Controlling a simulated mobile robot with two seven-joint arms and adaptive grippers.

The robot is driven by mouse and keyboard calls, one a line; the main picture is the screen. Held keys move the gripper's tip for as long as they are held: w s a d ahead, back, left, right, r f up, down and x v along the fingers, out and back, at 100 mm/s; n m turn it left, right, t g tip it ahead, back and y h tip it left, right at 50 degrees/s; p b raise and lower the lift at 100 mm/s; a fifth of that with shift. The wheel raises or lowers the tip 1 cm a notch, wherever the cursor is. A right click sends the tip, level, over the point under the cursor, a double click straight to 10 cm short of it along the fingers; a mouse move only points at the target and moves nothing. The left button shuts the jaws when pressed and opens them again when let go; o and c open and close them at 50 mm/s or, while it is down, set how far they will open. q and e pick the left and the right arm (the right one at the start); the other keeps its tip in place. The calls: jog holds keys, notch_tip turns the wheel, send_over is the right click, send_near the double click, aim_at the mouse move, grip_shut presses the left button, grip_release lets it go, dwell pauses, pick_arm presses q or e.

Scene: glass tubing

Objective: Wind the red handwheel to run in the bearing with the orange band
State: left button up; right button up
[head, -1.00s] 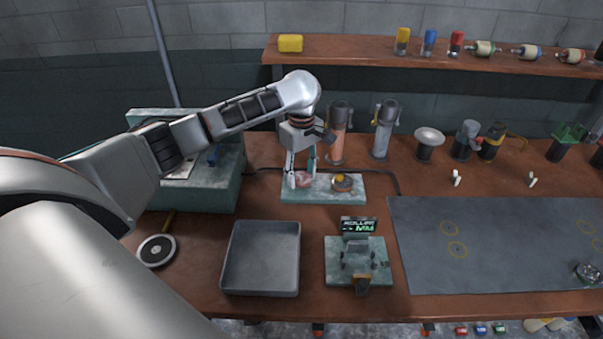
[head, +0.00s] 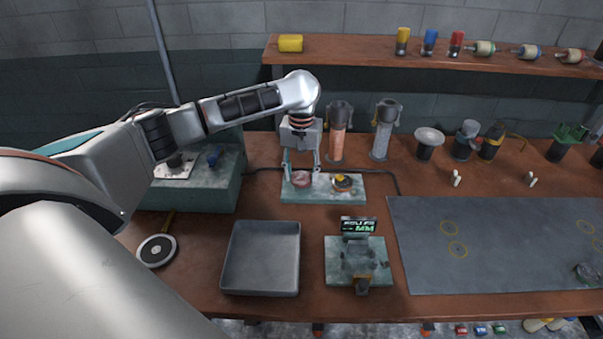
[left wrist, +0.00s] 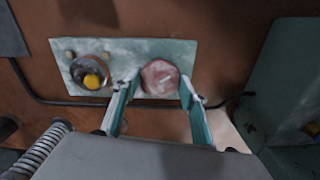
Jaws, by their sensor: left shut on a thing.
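A faded red round handwheel (head: 301,180) sits on the left part of a pale green plate (head: 318,196) at the back of the bench; the left wrist view shows its face (left wrist: 159,77). My left gripper (head: 302,172) points down over it, shut on the wheel with one finger on each side. On the same plate, to the right, is a dark round part (head: 343,184) with a yellow piece (left wrist: 92,81) on it. I cannot make out which part is the bearing with the orange band. My right gripper is not in view.
An empty grey tray (head: 232,262) and a small fixture with a lit display (head: 357,225) stand in front. Upright cylinders (head: 382,135) stand behind, right of the gripper. A green block (head: 205,190) is at left. A grey mat (head: 500,270) covers the right.

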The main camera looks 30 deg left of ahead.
pick_arm(q)
jog(key=m, duration=0.5)
jog(key=shift+m, duration=0.3)
jog(key=m, duration=0.5)
jog(key=shift+m, duration=0.3)
jog(key=m, duration=1)
jog(key=shift+m, duration=0.4)
jog(key=m, duration=1)
jog(key=shift+m, duration=0.4)
jog(key=m, duration=0.5)
jog(key=shift+m, duration=0.3)
jog(key=m, duration=0.5)
jog(key=shift+m, duration=0.6)
